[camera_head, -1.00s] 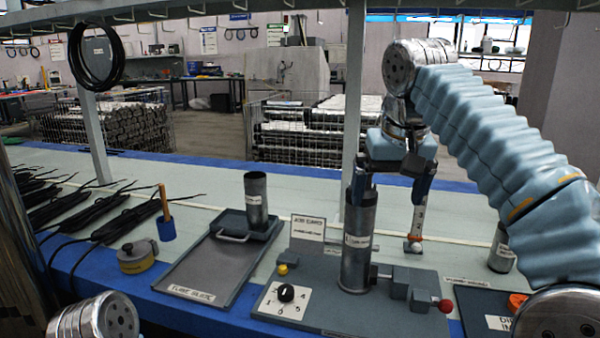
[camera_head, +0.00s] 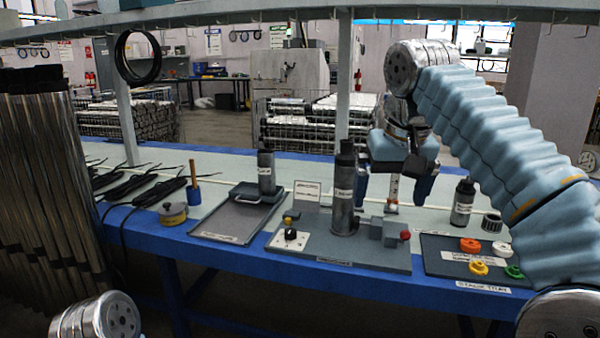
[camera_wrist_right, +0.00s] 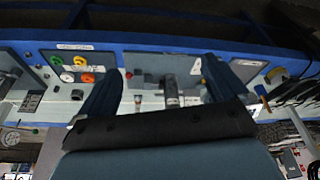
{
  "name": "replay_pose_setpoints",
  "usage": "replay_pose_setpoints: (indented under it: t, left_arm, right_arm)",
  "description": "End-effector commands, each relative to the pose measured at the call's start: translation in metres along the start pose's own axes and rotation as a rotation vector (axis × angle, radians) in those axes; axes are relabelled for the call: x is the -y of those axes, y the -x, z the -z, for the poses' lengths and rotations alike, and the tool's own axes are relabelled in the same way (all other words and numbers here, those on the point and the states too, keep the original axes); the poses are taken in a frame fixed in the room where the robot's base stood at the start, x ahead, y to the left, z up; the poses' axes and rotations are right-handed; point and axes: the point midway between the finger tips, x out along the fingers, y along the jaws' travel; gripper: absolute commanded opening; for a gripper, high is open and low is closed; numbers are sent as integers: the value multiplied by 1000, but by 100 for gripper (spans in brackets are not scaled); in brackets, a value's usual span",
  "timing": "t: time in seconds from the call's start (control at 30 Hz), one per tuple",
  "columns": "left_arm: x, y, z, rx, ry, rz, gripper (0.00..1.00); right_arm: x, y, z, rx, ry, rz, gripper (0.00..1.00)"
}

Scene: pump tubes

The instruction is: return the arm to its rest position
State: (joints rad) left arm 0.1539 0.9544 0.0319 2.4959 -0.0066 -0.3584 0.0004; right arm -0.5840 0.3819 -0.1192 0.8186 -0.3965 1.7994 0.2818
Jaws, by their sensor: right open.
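My right gripper (camera_head: 393,192) is open and hangs fingers down at the end of my blue-sleeved right arm (camera_head: 500,150). In the head view it is just right of the upright grey tube (camera_head: 344,205) on the station board. Nothing shows between its fingers that it grips. The right wrist view shows the two dark blue fingers (camera_wrist_right: 157,88) spread apart, with the table beyond them. My left gripper is out of view; only a metal joint of my left arm shows at the lower left.
A blue-edged table (camera_head: 350,278) runs across. On it are a grey tray (camera_head: 225,228) with a tube (camera_head: 266,172), a yellow tape-like disc (camera_head: 173,213), black cables, and a dark tray (camera_head: 440,268) with coloured rings. Tall metal tubes (camera_head: 45,180) stand at the left. An overhead shelf crosses the top.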

Motion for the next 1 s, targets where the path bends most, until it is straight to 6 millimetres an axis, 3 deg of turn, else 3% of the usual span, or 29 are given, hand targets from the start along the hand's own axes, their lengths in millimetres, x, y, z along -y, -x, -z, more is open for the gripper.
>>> replay_pose_setpoints:
  t: [0.37,0.57,0.77,0.87,1.0]
  left_arm:
    - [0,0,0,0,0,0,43]
    - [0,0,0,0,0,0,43]
    - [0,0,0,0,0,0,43]
    - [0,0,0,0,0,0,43]
    - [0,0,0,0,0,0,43]
  right_arm:
    - [13,-54,17,16,41,5,100]
    - [23,-107,27,33,73,18,100]
    - [35,-190,29,63,110,50,100]
    - [41,-252,20,89,128,82,100]
    - [48,-353,-14,131,131,149,100]
